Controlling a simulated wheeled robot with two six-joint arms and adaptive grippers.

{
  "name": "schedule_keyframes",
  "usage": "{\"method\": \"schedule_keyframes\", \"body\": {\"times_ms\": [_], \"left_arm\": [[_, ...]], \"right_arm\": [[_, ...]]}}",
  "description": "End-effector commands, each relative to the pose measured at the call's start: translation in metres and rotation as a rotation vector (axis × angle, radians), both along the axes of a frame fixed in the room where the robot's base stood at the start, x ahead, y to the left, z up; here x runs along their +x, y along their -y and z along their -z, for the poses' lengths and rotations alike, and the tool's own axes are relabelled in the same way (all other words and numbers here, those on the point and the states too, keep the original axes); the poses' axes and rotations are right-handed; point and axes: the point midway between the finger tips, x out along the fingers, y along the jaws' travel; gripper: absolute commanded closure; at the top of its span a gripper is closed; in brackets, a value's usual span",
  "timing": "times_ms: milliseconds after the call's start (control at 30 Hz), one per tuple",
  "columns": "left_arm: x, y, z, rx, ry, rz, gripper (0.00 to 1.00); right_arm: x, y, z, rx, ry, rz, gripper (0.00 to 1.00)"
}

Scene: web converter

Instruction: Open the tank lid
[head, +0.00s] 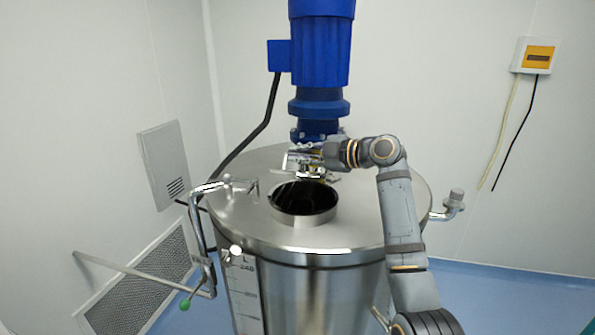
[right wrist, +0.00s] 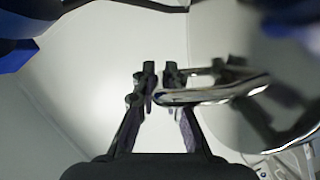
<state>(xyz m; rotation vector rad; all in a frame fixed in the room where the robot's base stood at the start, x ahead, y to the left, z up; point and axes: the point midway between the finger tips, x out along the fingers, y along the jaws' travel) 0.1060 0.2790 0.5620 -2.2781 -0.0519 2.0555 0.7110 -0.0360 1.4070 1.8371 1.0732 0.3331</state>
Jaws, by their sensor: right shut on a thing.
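The steel tank (head: 330,290) stands in the middle of the head view with a broad flat top. A round port (head: 304,222) in the top shows a dark, uncovered opening. The shiny tank lid (head: 303,163) is up behind the port's rear rim, partly hidden by my right gripper. My right gripper (head: 321,156) reaches in from the right and is shut on the lid's handle. In the right wrist view the fingers (right wrist: 158,85) close at one end of the curved chrome handle (right wrist: 215,94). My left gripper is in neither view.
A blue motor (head: 320,45) rises just behind the lid and gripper. A bent pipe (head: 200,225) with a green knob (head: 185,304) is at the tank's left. A small fitting (head: 449,205) sticks out at right. The front of the tank top is clear.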

Motion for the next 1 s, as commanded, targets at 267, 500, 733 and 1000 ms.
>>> {"method": "schedule_keyframes", "body": {"times_ms": [267, 500, 733, 1000], "left_arm": [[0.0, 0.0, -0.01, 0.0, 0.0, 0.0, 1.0], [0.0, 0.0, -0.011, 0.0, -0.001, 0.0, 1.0], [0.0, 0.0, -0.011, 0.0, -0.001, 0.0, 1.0], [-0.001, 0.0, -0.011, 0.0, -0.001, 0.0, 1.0]], "right_arm": [[0.013, 0.005, -0.016, 0.029, -0.086, 0.004, 1.0], [0.017, 0.006, -0.015, 0.037, -0.115, 0.003, 1.0], [0.017, 0.006, -0.015, 0.037, -0.117, 0.003, 1.0], [0.016, 0.005, -0.014, 0.036, -0.118, 0.002, 0.66]]}}
